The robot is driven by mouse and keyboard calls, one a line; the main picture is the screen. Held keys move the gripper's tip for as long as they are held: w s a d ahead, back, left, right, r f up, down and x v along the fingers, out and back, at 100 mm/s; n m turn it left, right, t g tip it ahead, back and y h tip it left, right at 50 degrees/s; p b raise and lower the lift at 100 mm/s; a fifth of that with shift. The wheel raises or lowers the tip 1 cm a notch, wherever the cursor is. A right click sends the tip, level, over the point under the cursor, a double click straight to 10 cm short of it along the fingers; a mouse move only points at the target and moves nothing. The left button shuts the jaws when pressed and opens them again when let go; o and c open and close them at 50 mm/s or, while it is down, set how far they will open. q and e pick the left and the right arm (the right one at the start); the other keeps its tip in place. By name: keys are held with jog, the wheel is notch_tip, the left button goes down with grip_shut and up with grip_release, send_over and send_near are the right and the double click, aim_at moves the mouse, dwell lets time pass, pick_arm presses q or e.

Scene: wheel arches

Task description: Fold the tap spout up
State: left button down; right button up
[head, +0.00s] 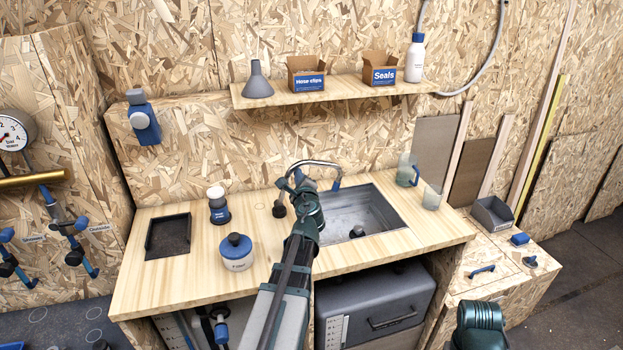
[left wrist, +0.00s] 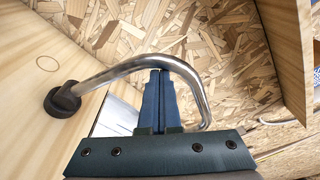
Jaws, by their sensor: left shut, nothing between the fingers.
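The tap spout (head: 312,163) is a curved chrome tube over the sink (head: 380,215), with a blue tip at its right end. In the left wrist view the spout (left wrist: 110,72) rises from a black round base (left wrist: 63,99), arches across and bends down at the right. My left gripper (head: 299,178) is at the spout in the head view. In the left wrist view its blue fingers (left wrist: 157,85) are closed together, with their tips at the arch of the tube. I cannot tell whether they touch it. My right gripper is not in view; part of my right arm shows at the lower right.
A blue-lidded jar (head: 236,254) and a small dark-based bottle (head: 218,206) stand left of the sink. Clear cups (head: 407,170) stand at its right back corner. A shelf (head: 340,92) with boxes hangs above. The counter's front left is clear.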

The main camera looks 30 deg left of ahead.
pick_arm(q)
jog(key=shift+s+a+r+n, duration=0.4)
jog(key=shift+s+a+n, duration=0.15)
jog(key=shift+s+n, duration=0.1)
jog(key=shift+s+a+r+p, duration=0.25)
jog(key=shift+s+a+p, duration=0.15)
jog(key=shift+s+a, duration=0.3)
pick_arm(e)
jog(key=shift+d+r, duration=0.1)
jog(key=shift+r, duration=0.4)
pick_arm(q)
jog(key=shift+w+f, duration=0.1)
